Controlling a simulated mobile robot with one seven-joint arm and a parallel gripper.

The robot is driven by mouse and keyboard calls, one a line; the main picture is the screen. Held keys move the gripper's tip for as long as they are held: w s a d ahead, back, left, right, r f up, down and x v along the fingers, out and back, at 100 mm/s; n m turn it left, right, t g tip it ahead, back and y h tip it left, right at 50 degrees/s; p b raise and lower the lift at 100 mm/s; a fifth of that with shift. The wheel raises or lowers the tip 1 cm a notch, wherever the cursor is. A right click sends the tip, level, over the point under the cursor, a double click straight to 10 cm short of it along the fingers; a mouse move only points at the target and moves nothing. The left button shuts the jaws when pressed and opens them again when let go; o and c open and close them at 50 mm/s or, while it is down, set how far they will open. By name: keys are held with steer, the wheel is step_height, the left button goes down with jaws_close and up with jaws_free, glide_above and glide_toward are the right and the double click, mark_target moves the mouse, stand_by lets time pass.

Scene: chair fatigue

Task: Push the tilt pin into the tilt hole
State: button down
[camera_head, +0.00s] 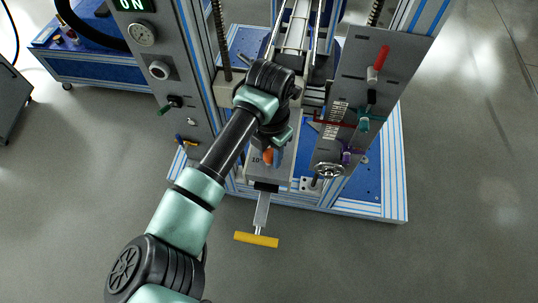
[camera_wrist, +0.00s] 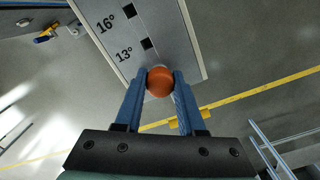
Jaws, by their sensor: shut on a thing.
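The tilt pin shows as an orange ball knob (camera_wrist: 160,82) between the two blue fingers of my gripper (camera_wrist: 161,80). My gripper is shut on this knob. In the head view the orange knob (camera_head: 268,156) shows just below my wrist, over the grey tilt plate (camera_head: 253,174).
A yellow T-handle (camera_head: 257,240) sticks out below the plate. A grey control panel (camera_head: 365,95) with a red lever (camera_head: 379,60) and other knobs stands close on the right. The floor in front is clear.

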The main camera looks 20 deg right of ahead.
steer(key=shift+r, duration=0.1)
steer(key=shift+r+p, duration=2.2)
steer(key=shift+r, duration=0.55)
steer(key=shift+r, duration=0.1)
steer(key=shift+r+p, duration=1.45)
steer(key=shift+r, duration=0.5)
